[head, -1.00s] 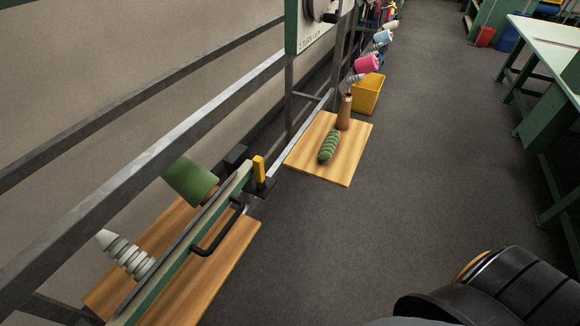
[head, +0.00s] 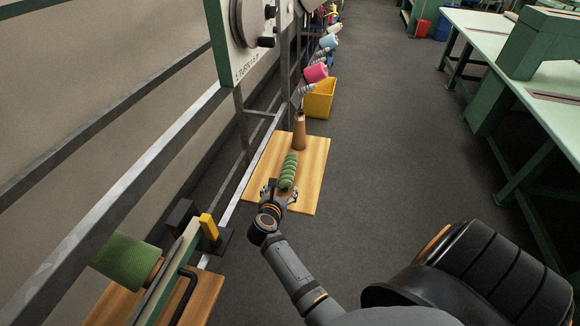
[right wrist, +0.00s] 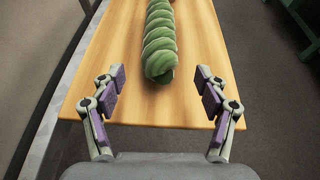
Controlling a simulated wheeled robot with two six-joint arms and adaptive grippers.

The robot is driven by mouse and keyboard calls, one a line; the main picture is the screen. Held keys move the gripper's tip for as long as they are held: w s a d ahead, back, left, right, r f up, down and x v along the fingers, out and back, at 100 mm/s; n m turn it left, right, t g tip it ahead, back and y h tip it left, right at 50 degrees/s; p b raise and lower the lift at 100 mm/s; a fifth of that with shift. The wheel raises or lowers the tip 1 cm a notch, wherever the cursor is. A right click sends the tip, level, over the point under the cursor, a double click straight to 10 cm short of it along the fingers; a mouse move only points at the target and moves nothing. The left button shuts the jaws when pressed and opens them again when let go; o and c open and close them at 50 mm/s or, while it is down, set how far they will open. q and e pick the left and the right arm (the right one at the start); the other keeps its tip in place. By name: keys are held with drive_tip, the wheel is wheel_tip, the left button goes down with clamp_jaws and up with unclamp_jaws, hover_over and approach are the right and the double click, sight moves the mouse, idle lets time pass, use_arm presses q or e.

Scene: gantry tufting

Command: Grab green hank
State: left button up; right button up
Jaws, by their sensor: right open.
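The green hank (head: 288,172) is a twisted coil lying on a wooden board (head: 315,165), beside a brown cone. In the right wrist view the hank (right wrist: 159,45) runs away from me along the board, its near end facing the gripper. My right gripper (head: 279,194) is at the near edge of the board, just short of the hank's near end. In the right wrist view the right gripper (right wrist: 158,95) is open and empty, its two padded fingers spread wide to either side of the hank's line, not touching it. My left gripper is not in view.
The brown cone (head: 300,132) stands upright at the board's far end. A yellow bin (head: 320,98) is behind it. A metal rail (head: 245,185) runs along the board's left side. A green spool (head: 127,262) sits at lower left. Floor to the right is clear.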

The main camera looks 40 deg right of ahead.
sight(283, 184)
drive_tip(key=x, duration=0.4)
drive_tip(key=shift+r, duration=0.1)
drive_tip(key=shift+w+d+f, duration=0.3)
drive_tip(key=shift+w, duration=0.05)
drive_tip(key=shift+w+d+p, duration=0.2)
drive_tip(key=shift+d+p, duration=0.05)
drive_tip(key=shift+p, duration=0.05)
drive_tip(key=x, duration=0.4)
drive_tip(key=shift+w+d+f, duration=0.1)
drive_tip(key=shift+w+f, duration=0.05)
drive_tip(key=shift+f, duration=0.05)
drive_tip(key=shift+r, duration=0.15)
drive_tip(key=shift+c, duration=0.6)
drive_tip(key=c, duration=1.1)
drive_tip(key=shift+c, duration=0.2)
